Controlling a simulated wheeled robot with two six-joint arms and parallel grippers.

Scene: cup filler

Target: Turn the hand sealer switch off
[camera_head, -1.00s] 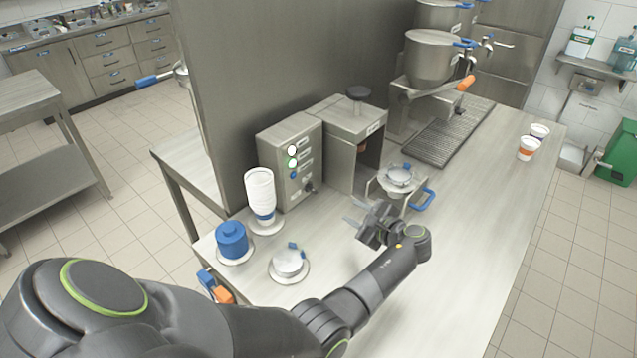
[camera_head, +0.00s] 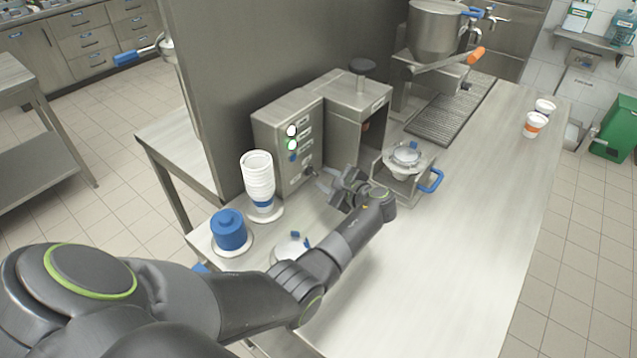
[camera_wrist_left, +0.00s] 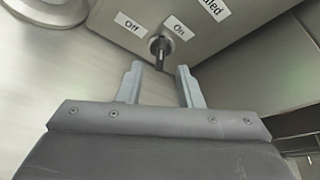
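The hand sealer is a steel control box (camera_head: 270,135) joined to a press housing (camera_head: 350,125) with a black knob on top. Its switch (camera_wrist_left: 160,47) is a small round rotary knob with a dark bar, between an "Off" label (camera_wrist_left: 128,22) on the left and an "On" label (camera_wrist_left: 180,28) on the right. The bar looks roughly upright in the left wrist view; which label it points to is unclear. My left gripper (camera_wrist_left: 157,82) is open and empty, its fingertips just short of the switch and on either side of it. My right gripper is out of view.
A white cup stack (camera_head: 257,175), a blue container (camera_head: 229,231) and a partly hidden lid dish (camera_head: 290,250) stand left of my arm. A tray with a blue handle (camera_head: 431,181) juts out to the right.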

